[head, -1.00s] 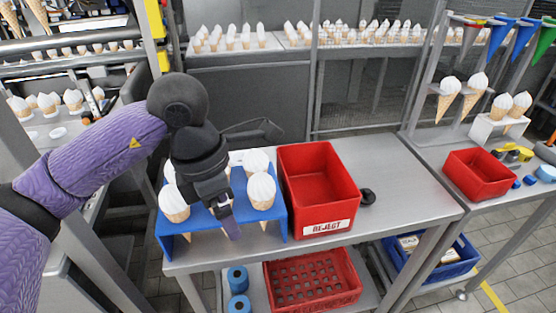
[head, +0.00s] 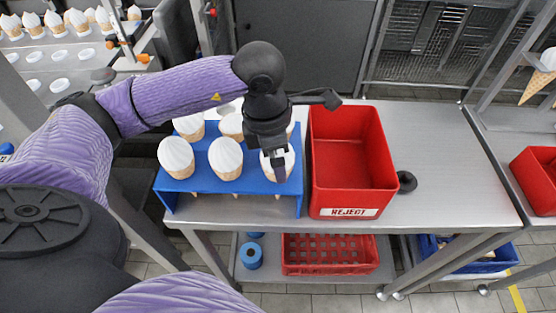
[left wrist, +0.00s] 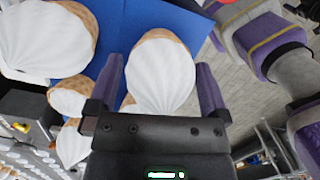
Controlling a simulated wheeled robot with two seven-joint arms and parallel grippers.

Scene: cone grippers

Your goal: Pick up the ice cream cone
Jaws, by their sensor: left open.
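Several white-topped ice cream cones stand in a blue rack (head: 205,184) on the metal table. The front right cone (head: 290,160) is partly hidden behind my left gripper (head: 280,172). In the left wrist view this cone (left wrist: 163,75) lies between the two purple fingers of my left gripper (left wrist: 159,68). The fingers are open, one on each side of it, with small visible gaps. The front middle cone (head: 226,157) and front left cone (head: 176,156) stand beside it. My right gripper is not in view.
A red REJECT bin (head: 352,160) stands just right of the rack. A small black ring (head: 406,182) lies beyond it, with clear tabletop further right. A red crate (head: 327,255) and blue rolls (head: 251,256) sit on the lower shelf.

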